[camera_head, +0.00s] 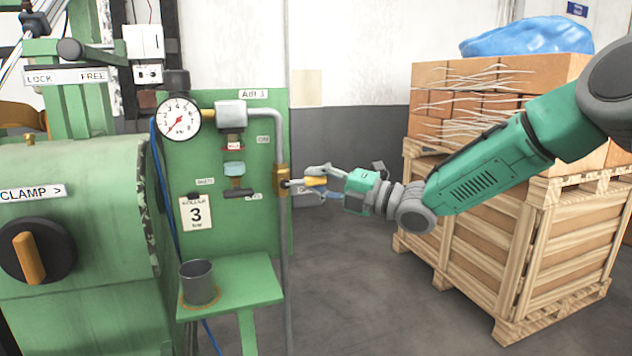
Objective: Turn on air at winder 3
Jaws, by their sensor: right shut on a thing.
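The green air panel (270,225) labelled "AIR 3" stands left of centre. A brass valve (282,181) sits on its grey vertical pipe. The valve's yellow handle (316,181) points right, roughly level and across the pipe. An "ON" label (263,139) is above and left of the valve; a label behind my fingers is mostly hidden. My right gripper (319,183) comes from the right and is shut on the yellow handle. The round pressure gauge (179,118) has a red needle toward the lower left. My left gripper is not in view.
The green winder (80,170) with a "CLAMP" knob (38,250) fills the left. A grey cup (197,282) stands on a green shelf (250,285) below the panel. A wooden crate (480,250) with stacked cartons (460,105) stands right. Floor between is clear.

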